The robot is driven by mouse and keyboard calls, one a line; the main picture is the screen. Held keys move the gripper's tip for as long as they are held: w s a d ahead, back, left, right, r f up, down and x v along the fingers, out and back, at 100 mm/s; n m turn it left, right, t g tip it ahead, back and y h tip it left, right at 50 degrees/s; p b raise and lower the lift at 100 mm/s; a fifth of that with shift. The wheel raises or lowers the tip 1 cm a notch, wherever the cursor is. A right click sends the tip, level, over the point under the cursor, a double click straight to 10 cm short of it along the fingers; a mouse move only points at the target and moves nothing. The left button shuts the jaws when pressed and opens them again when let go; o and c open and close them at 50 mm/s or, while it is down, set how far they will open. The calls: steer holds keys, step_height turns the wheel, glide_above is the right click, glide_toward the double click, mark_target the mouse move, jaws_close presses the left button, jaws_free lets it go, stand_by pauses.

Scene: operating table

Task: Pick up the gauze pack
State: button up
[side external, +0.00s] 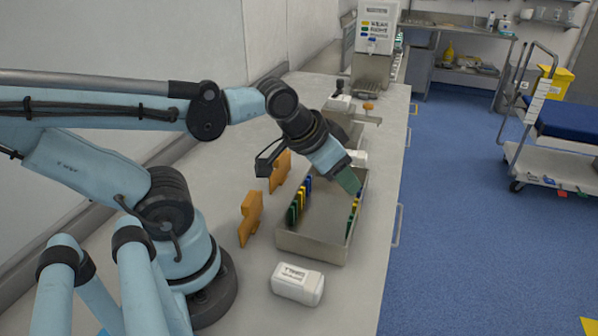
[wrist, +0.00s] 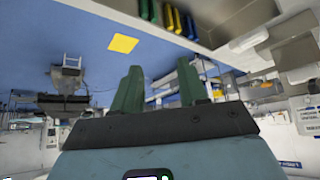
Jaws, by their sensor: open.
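A white pack with dark lettering (side external: 298,284), which looks like the gauze pack, lies on the counter in front of the metal tray. The lettering is too small to read. My gripper (side external: 349,182) is above the tray, behind and to the right of the pack, apart from it. In the wrist view its two green fingers (wrist: 160,88) are spread with nothing between them. The pack cannot be made out in the wrist view. Another white item (side external: 359,157) shows partly behind my gripper, and I cannot tell what it is.
The metal tray (side external: 310,248) holds coloured clips along two sides. Its edge also shows in the wrist view (wrist: 225,50). Two orange holders (side external: 250,218) (side external: 280,170) stand left of it. Counter (side external: 350,305) around the white pack is clear; its right edge drops to blue floor.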

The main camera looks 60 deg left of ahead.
steer(key=o, duration=1.1)
steer(key=m+g, duration=0.7)
steer(key=m, duration=2)
glide_above(298, 276)
steer(key=f, duration=0.1)
steer(key=shift+a+f, duration=0.15)
steer(key=shift+f, duration=1.4)
steer(key=shift+a+f, duration=0.1)
steer(key=shift+f, duration=1.45)
steer(key=shift+d+f, duration=0.15)
steer(key=shift+f, duration=0.65)
steer(key=shift+d+f, duration=0.1)
steer(key=shift+f, duration=1.65)
